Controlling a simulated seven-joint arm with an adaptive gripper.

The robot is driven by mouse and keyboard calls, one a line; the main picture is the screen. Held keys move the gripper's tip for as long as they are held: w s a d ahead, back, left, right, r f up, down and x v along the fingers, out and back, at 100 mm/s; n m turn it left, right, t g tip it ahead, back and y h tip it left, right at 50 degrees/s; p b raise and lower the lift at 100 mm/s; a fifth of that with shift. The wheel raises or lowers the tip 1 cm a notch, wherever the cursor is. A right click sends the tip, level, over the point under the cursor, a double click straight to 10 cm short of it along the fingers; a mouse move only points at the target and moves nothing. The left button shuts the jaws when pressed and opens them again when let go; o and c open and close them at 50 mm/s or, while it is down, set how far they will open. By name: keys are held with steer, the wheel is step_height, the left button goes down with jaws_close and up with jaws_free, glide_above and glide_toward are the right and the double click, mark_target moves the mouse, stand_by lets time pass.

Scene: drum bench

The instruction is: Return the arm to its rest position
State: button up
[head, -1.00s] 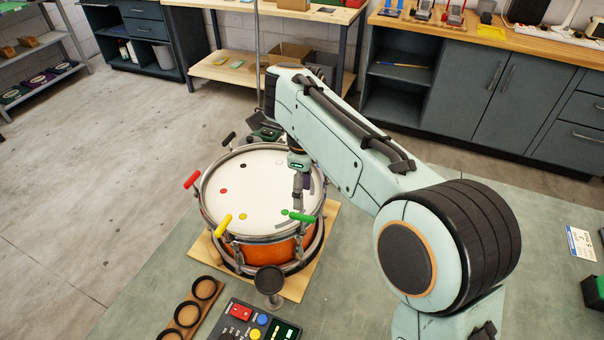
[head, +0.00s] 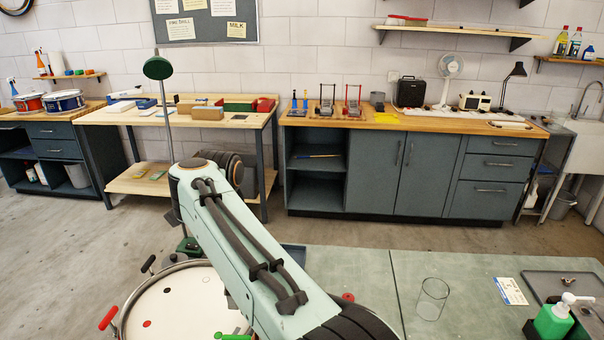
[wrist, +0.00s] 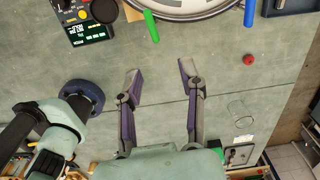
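My arm crosses the lower middle of the head view, and its gripper end does not show there. In the wrist view my gripper (wrist: 158,76) is open, its two fingers well apart with only bare bench top between them. The drum (head: 172,302) stands at the lower left of the head view, its white head partly hidden by my arm. Its rim (wrist: 185,14) shows at the top of the wrist view, apart from the fingertips, with a green handle (wrist: 151,26) and a blue handle (wrist: 250,12).
A clear glass (head: 432,298) stands on the green bench top (head: 450,265), with a green pump bottle (head: 553,318) to its right. A red knob-like object (wrist: 248,59) and a control box (wrist: 88,28) show in the wrist view. A thin lamp pole (head: 166,120) rises behind the drum.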

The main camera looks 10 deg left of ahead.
steer(key=s+d+r+m+t, duration=0.15)
steer(key=d+r, duration=0.25)
steer(key=d, duration=0.5)
steer(key=s+d+r, duration=0.3)
steer(key=d+r, duration=0.1)
steer(key=d, duration=0.6)
steer(key=s+d+f+n+h, duration=0.1)
steer(key=s+d+f+n, duration=0.4)
steer(key=s, duration=0.3)
steer(key=s+a+f+n+g+y, duration=0.1)
steer(key=s+f+n+g, duration=0.1)
steer(key=s+f+n, duration=0.7)
steer(key=f+n, duration=0.1)
steer(key=n, duration=0.5)
steer(key=shift+s+f+y, duration=0.15)
steer(key=shift+s+y, duration=0.15)
steer(key=shift+s, duration=0.1)
steer(key=shift+o, duration=0.3)
